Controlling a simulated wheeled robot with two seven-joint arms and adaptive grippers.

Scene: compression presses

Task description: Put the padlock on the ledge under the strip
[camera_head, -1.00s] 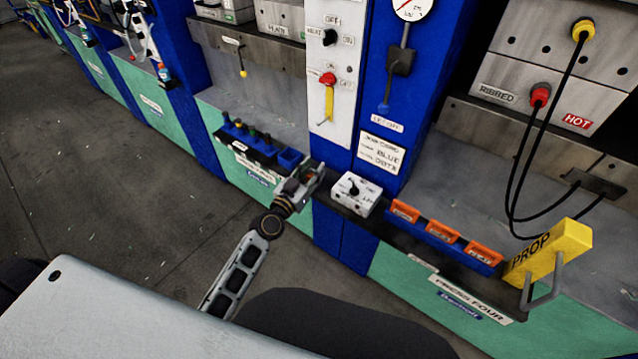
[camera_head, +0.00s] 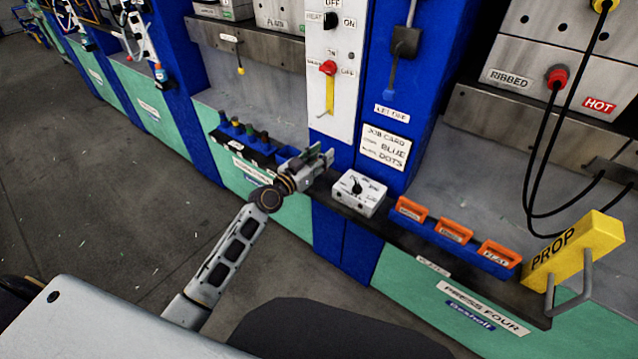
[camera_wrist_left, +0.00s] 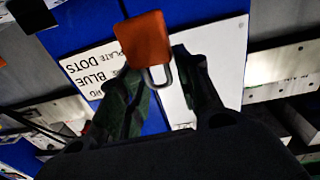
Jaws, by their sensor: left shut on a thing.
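An orange padlock (camera_wrist_left: 143,38) shows in the left wrist view, its grey shackle pointing back between the fingertips. My left gripper (camera_wrist_left: 160,80) is shut on it. In the head view my left gripper (camera_head: 322,158) is in front of the foot of the white control strip (camera_head: 340,75), left of and above the white knob box (camera_head: 358,194). I cannot make out the padlock in the head view. The dark ledge (camera_head: 328,190) runs under the strip, partly hidden by the gripper and the box. My right gripper is not in view.
A blue holder with orange blocks (camera_head: 455,238) and a yellow PROP block (camera_head: 575,252) stand to the right. A dark tool rack (camera_head: 240,148) lies left of the gripper. A job card (camera_head: 385,148) is on the blue column. Open floor (camera_head: 110,200) lies left.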

